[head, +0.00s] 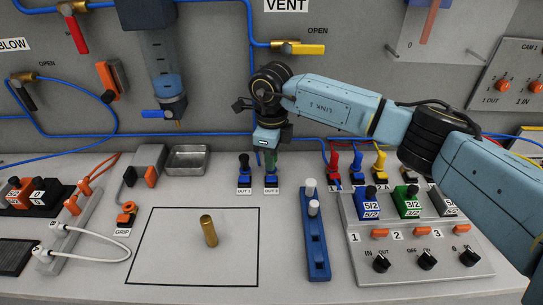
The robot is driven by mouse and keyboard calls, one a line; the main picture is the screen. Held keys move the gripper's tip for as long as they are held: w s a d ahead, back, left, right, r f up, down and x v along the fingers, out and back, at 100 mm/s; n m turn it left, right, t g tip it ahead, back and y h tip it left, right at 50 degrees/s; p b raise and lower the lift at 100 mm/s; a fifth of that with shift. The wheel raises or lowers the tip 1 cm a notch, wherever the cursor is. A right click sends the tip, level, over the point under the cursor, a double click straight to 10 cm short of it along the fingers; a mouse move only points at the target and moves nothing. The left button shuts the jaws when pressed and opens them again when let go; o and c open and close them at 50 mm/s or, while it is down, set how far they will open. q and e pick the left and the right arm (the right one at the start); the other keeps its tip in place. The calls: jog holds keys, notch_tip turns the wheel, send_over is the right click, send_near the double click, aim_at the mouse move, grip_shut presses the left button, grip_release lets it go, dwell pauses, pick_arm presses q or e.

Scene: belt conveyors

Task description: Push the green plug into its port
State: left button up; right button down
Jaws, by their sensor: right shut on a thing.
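The green plug (270,159) shows as a narrow green piece below my right gripper (268,150), which is shut on it. The gripper points down, and its fingers partly hide the plug. Directly below is the blue port labelled OUT 2 (271,181), at the back of the bench. The plug is upright and in line with this port. I cannot tell how deep its lower end sits in the port. My left gripper is not in view.
A black plug (244,163) stands in the OUT 1 port just left. Red, blue and yellow plugs (380,160) stand to the right, below my right arm. A blue rack (316,245) and brass cylinder (208,231) are in front. A metal tray (188,158) lies left.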

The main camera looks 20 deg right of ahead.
jog(key=c, duration=0.9)
grip_release()
jog(key=shift+r+p, duration=2.2)
jog(key=shift+r, duration=1.25)
